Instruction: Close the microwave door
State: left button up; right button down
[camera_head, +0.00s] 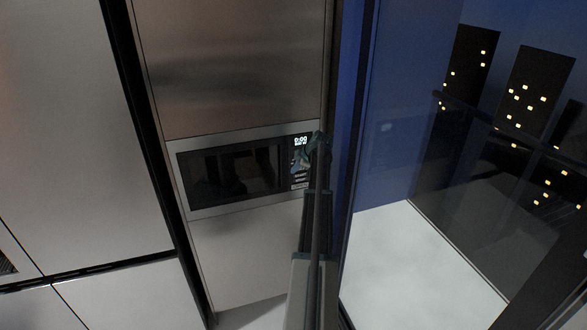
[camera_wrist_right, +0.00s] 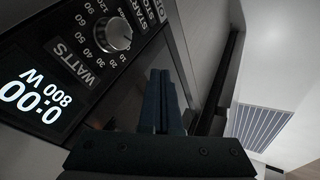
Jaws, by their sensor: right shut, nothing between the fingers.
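The microwave (camera_head: 236,203) is built into a tall metal cabinet. Its door (camera_head: 235,172), with a dark glass window, looks flush with the front frame, and I see no gap at its edge. The control panel (camera_head: 299,170) is at its right and shows 0:00. My right gripper (camera_head: 318,140) is shut and empty in front of the panel's right edge. In the right wrist view the fingers (camera_wrist_right: 160,78) are together beside the panel's lit display (camera_wrist_right: 38,100) and knob (camera_wrist_right: 113,33). I cannot tell whether they touch the panel. My left gripper is out of view.
Metal cabinet fronts (camera_head: 225,65) rise above and below the microwave, with more panels (camera_head: 60,130) to the left. A glass wall with lit city windows (camera_head: 520,100) stands at the right. The pale floor (camera_head: 410,270) there is clear. A grille (camera_wrist_right: 262,135) shows in the wrist view.

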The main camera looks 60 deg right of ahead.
jog(key=d+p+v, duration=0.1)
jog(key=p+v, duration=0.3)
jog(key=v, duration=0.2)
jog(key=shift+s+r+p, duration=0.3)
jog(key=shift+s, duration=0.1)
